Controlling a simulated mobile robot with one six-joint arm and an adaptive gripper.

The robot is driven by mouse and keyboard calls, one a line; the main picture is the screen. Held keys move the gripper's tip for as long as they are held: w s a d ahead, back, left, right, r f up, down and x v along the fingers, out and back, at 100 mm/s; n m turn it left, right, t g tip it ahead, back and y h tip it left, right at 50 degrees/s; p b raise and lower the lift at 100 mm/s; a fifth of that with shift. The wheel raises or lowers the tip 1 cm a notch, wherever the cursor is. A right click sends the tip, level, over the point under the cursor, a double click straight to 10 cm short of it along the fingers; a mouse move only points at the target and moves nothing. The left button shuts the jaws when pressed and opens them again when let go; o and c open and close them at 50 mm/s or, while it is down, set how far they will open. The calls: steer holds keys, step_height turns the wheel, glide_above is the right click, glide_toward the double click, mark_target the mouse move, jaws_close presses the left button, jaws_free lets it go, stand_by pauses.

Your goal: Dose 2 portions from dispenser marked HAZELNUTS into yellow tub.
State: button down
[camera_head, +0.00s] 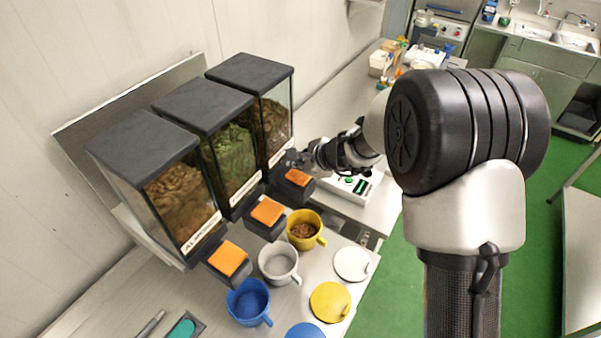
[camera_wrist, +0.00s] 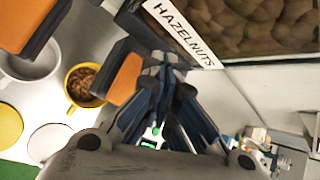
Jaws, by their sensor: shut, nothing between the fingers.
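The HAZELNUTS dispenser (camera_head: 274,120) is the rightmost of three in the head view. Its label (camera_wrist: 180,35) reads clearly in the wrist view. Its orange push pad (camera_head: 298,177) juts out at the front and also shows in the wrist view (camera_wrist: 124,80). The yellow tub (camera_head: 318,241) stands below and in front of that pad, with brown pieces inside; it also shows in the wrist view (camera_wrist: 70,78). My gripper (camera_head: 294,158) is shut and empty beside the pad, close to the dispenser front. I cannot tell whether its fingertips (camera_wrist: 164,66) touch anything.
Two more dispensers, one marked ALMONDS (camera_head: 160,195) and one with green contents (camera_head: 230,155), stand to the left. A white tub (camera_head: 279,264) and a blue tub (camera_head: 247,301) stand below them. White, yellow (camera_head: 330,301) and blue lids lie in front. A scale-like device (camera_head: 352,188) is at right.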

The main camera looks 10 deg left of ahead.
mark_target(295, 172)
steer(key=shift+f, duration=0.2)
steer(key=shift+f+b, duration=0.25)
steer(key=shift+b, duration=0.35)
steer(key=shift+f+b, duration=1.05)
steer(key=shift+b, duration=0.05)
stand_by(0.7)
stand_by(0.3)
steer(key=shift+r+p, duration=1.15)
steer(key=shift+r, duration=0.35)
step_height(295, 172, up, 5)
steer(key=p, duration=0.4)
stand_by(0.7)
